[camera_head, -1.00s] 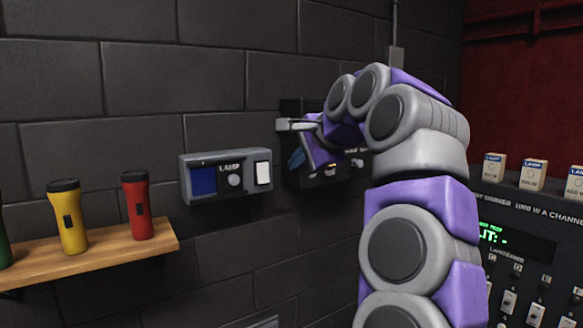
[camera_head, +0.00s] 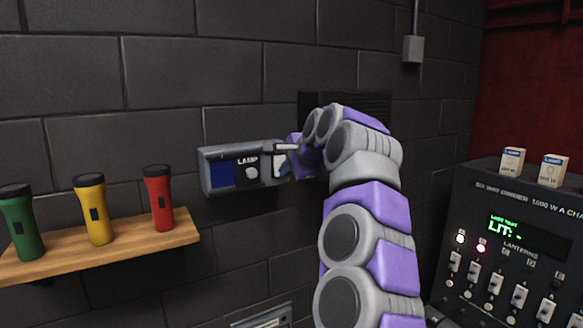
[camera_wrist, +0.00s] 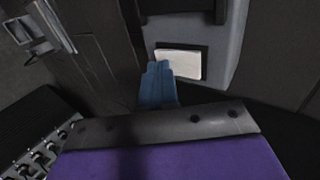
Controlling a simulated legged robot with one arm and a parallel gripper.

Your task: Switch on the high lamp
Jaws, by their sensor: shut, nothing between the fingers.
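A grey lamp panel (camera_head: 207,172) is fixed to the dark block wall. It carries a blue square (camera_head: 221,175), a "LAMP" label, a round knob (camera_head: 251,173) and a white button at its right end. The white button (camera_wrist: 180,64) shows clearly in the wrist view, set in a dark frame. My gripper (camera_wrist: 158,76) is shut and empty, with its blue fingertips at the button's lower left edge. I cannot tell if they touch it. In the head view my gripper (camera_head: 284,160) covers much of the panel's right end.
A black wall panel (camera_head: 345,102) is partly hidden behind my arm. A wooden shelf (camera_head: 110,249) at left holds green, yellow and red torches. A dimmer console (camera_head: 480,195) at right reads "LIT: -". Another grey box (camera_head: 262,318) sits low on the wall.

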